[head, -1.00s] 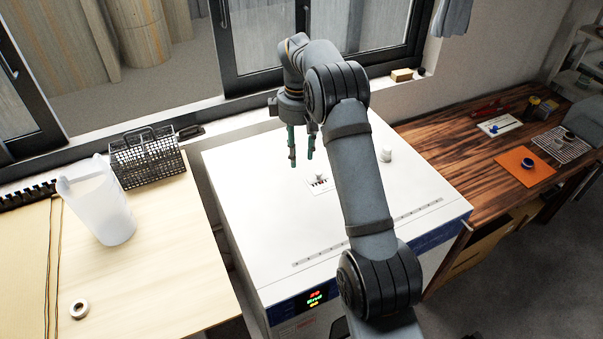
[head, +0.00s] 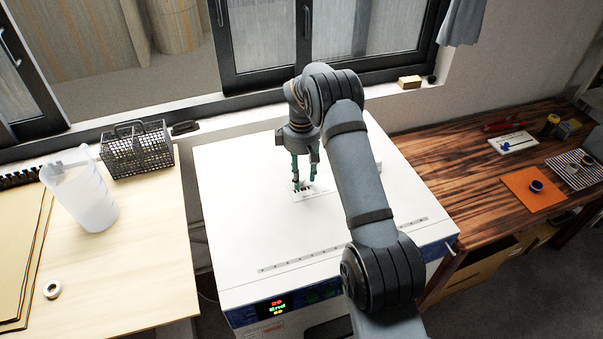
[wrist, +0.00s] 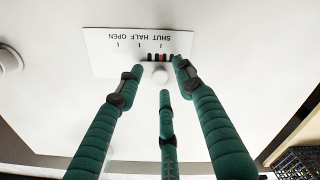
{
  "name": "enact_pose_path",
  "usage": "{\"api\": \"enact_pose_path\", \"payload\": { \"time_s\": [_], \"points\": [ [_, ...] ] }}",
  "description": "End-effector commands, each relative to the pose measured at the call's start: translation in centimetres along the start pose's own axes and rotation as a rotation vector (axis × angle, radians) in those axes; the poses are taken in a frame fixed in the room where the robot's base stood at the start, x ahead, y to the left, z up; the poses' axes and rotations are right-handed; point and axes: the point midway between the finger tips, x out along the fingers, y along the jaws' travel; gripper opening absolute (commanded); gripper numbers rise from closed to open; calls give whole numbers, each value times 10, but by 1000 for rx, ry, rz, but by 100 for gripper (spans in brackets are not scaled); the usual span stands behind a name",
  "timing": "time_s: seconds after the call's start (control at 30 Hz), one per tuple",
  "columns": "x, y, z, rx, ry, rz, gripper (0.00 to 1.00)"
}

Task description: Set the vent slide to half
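The vent plate (wrist: 95,50) is a white label on the oven top, reading upside down in the wrist view with OPEN at left, HALF in the middle and SHUT at right. The slide's pale round knob (wrist: 160,75) sits at the SHUT end, beside dark slots and a red mark. My gripper (wrist: 160,80) has three green fingers, spread apart around the knob, with no clear contact. In the head view my gripper (head: 304,180) points down just over the plate (head: 318,192), partly covering it.
The white oven top (head: 240,200) is mostly clear around the plate. A white round fitting (wrist: 10,60) stands on it, at left in the wrist view. A wire basket (head: 140,152) and a jug (head: 82,195) stand on the left table. A wooden bench (head: 450,170) is at right.

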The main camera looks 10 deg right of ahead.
Motion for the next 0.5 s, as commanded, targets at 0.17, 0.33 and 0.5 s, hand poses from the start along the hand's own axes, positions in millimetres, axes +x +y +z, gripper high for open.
{"api": "enact_pose_path", "payload": {
  "time_s": [0.17,0.33,0.5],
  "points": [
    [0,0,0,0,0,0,36],
    [0,0,0,0,0,0,26],
    [0,0,0,-1,0,0,16]
  ]
}}
